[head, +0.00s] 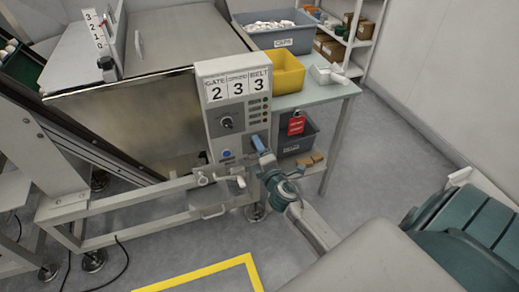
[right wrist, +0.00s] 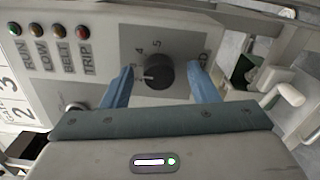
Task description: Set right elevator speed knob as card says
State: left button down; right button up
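The card (head: 238,86) on the grey control panel (head: 203,90) shows 2 under GATE, 3 under the middle heading and 3 under BELT. A dark round knob (right wrist: 160,72) shows in the right wrist view, with 4 and 5 printed above it. My right gripper (right wrist: 163,85) is open, with one blue finger on each side of the knob and small gaps between. In the head view this gripper (head: 258,144) covers the panel's lower right. My left gripper is not in view.
Another knob (head: 226,122) is on the panel's left, above a blue button (head: 226,154). Crank handles (head: 236,173) stick out below the panel. A yellow bin (head: 286,72) and grey caps bin (head: 274,38) stand right of it.

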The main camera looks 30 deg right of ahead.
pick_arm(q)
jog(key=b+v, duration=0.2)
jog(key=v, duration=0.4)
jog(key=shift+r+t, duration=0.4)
pick_arm(e)
jog(key=v, duration=1)
jog(key=shift+s+a, duration=0.2)
jog(key=shift+s, duration=0.15)
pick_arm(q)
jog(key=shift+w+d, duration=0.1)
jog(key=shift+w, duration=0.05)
